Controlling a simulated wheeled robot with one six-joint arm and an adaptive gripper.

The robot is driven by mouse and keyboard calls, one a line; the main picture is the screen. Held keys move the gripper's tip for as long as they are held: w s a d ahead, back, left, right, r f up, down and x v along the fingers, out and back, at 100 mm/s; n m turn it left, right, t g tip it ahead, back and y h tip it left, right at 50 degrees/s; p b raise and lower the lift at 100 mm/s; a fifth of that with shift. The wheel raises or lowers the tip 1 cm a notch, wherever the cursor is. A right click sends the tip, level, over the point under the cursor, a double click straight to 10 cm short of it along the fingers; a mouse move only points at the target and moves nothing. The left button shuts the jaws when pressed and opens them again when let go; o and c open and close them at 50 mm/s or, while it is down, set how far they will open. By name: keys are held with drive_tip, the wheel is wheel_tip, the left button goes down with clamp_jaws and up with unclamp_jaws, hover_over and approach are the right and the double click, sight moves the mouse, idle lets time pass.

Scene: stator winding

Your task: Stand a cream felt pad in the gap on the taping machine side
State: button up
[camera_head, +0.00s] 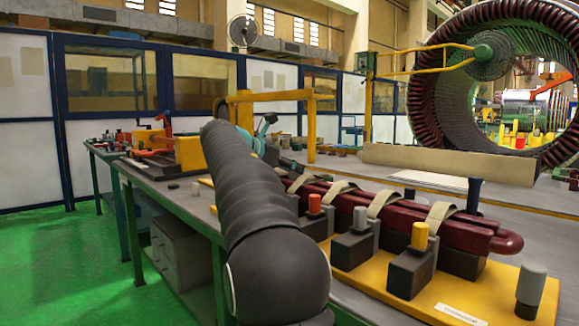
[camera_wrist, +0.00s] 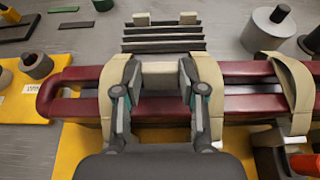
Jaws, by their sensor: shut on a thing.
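In the wrist view my gripper (camera_wrist: 158,80) has its two fingers spread around a cream felt pad (camera_wrist: 162,68) and is shut on it. The pad lies across between the fingertips, over the dark red coil bars (camera_wrist: 85,76). Whether it touches the bars is unclear. Cream straps stand close beside both fingers, and a wider cream strap (camera_wrist: 290,85) wraps the bars at right. In the head view the dark red coil (camera_head: 465,235) lies on a yellow base with cream straps over it. My arm hides the gripper and pad there. The gap itself is not clearly visible.
Dark strips (camera_wrist: 163,38) lie behind the coil, with small cream pieces at their far end. A grey cylinder (camera_wrist: 265,28) stands at the back right. Clamps with red, grey and yellow knobs (camera_head: 420,236) line the coil's near side. A long beige bar (camera_head: 450,164) lies behind.

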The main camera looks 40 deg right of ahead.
drive_tip(key=o, duration=0.9)
drive_tip(key=shift+a, duration=0.1)
drive_tip(key=v, duration=1.2)
drive_tip(key=s+a+f+m+t+y, duration=0.1)
drive_tip(key=s+a+f+m+y, duration=0.3)
drive_tip(key=f, duration=0.7)
drive_tip(key=s+a+f+m+t+y, duration=0.2)
drive_tip(key=s+a+f+m+y, duration=0.3)
drive_tip(key=s+a+f+m, duration=0.3)
drive_tip(key=s+a+f+m+t+y, duration=0.1)
drive_tip(key=s+a+f+m+y, duration=0.3)
drive_tip(key=s+a+f+m, duration=0.3)
drive_tip(key=shift+s+a+f, duration=0.85)
drive_tip(key=shift+s+f, duration=0.6)
drive_tip(key=shift+s, duration=0.25)
drive_tip(key=shift+s+a+f, duration=0.85)
drive_tip(key=shift+s+f, duration=0.65)
drive_tip(key=shift+s, duration=0.15)
drive_tip(key=shift+s+a+f, duration=0.85)
drive_tip(key=shift+s+f, duration=0.6)
drive_tip(key=shift+s, duration=0.25)
